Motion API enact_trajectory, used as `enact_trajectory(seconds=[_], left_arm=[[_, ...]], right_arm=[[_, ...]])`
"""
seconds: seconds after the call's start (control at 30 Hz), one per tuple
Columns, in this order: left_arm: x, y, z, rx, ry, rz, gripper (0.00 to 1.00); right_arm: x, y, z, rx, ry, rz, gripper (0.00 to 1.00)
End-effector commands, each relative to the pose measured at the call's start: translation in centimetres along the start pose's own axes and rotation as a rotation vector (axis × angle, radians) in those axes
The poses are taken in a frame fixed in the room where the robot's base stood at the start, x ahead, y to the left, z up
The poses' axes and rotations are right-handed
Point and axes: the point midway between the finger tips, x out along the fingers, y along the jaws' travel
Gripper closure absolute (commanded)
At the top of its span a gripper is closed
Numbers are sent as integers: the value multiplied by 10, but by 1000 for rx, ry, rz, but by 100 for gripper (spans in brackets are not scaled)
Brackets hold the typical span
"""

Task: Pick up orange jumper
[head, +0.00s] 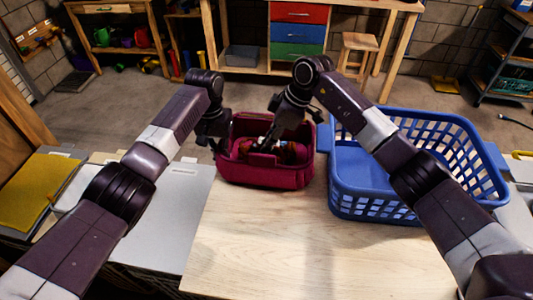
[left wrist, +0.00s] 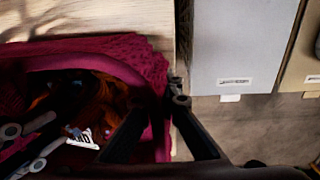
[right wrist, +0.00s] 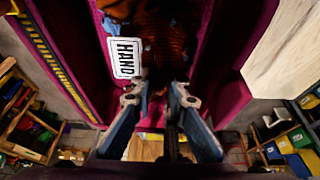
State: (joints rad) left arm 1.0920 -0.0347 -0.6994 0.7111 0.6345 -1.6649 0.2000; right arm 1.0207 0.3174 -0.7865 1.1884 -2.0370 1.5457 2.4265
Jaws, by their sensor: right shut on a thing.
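The orange jumper (right wrist: 165,35) lies bunched inside a magenta fabric bin (head: 265,175); its orange cloth also shows in the left wrist view (left wrist: 108,108). My right gripper (head: 272,140) reaches down into the bin and is shut on the orange jumper, though the cloth between its fingers is dark and partly hidden. My left gripper (left wrist: 175,92) is at the bin's left side wall, with its fingertips close together and no cloth seen between them. A white label reading HAND (right wrist: 124,58) shows beside the jumper.
A blue laundry basket (head: 345,190) stands right of the bin. The pale wooden table top (head: 300,250) in front is clear. A grey-white panel (head: 180,205) lies left, with a yellow folded cloth (head: 35,190) beyond. A workbench with drawers (head: 298,35) stands behind.

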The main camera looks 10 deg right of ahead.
Motion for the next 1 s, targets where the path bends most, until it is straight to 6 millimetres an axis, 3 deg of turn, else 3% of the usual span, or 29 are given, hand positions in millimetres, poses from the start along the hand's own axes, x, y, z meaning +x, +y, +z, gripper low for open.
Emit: enact_trajectory(seconds=[0.23,0.47,0.5,0.8,1.0], left_arm=[[0,0,0,0,1,0,100],[0,0,0,0,0,0,100],[0,0,0,0,0,0,100],[0,-2,0,-4,-2,-4,100],[1,-2,0,-3,-2,-3,100]], right_arm=[[-15,1,-5,-2,3,4,100],[-29,1,36,2,0,3,100],[-40,1,27,-4,4,5,100],[-104,2,1,-1,1,7,100],[-139,1,-14,0,0,4,100]])
